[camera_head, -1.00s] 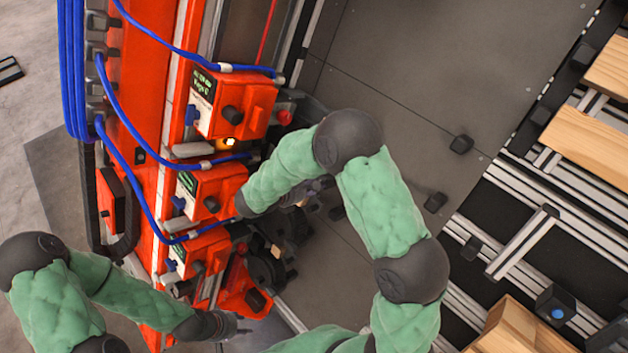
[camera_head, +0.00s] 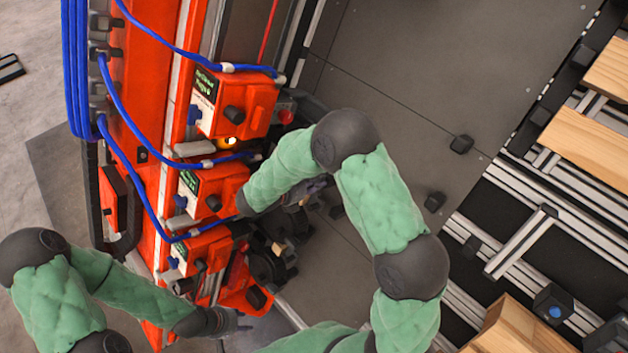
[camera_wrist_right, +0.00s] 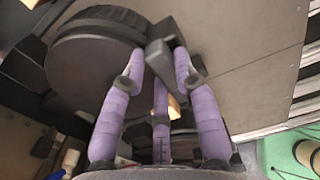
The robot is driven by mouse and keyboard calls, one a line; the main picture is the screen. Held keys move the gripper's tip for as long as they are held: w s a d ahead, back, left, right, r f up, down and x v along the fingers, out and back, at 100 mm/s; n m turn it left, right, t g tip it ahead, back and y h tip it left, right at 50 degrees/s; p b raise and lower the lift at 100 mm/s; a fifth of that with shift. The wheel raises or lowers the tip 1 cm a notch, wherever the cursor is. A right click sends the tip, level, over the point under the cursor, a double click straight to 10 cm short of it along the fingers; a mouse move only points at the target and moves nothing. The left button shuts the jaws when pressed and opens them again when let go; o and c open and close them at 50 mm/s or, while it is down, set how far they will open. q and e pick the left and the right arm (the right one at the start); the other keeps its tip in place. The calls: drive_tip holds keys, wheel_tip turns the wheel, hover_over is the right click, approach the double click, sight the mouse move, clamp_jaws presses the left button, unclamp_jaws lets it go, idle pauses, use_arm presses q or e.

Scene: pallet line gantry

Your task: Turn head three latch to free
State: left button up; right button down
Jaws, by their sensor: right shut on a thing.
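In the right wrist view, a dark grey latch lever (camera_wrist_right: 162,64) stands between the purple fingers of my right gripper (camera_wrist_right: 160,58), which is shut on it. The lever lies beside a round dark disc (camera_wrist_right: 95,62). In the head view my right gripper (camera_head: 312,188) is partly hidden behind its forearm, right of the orange-red head boxes. These are an upper box (camera_head: 245,105), a middle box (camera_head: 215,190) and a lower box (camera_head: 208,248); their numbers are not legible. My left gripper (camera_head: 238,322) is low beside the orange frame, apart from the boxes; its fingers are too small to read.
Blue cables (camera_head: 118,105) loop across the orange column (camera_head: 135,70) to the boxes. A small amber light (camera_head: 231,142) glows under the upper box. Grey floor (camera_head: 400,80) lies open to the right, with a rail conveyor and wooden pallet boards (camera_head: 585,130) beyond.

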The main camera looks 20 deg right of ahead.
drive_tip(key=c, duration=0.9)
unclamp_jaws()
drive_tip(key=shift+c, duration=0.2)
drive_tip(key=v, duration=1.2)
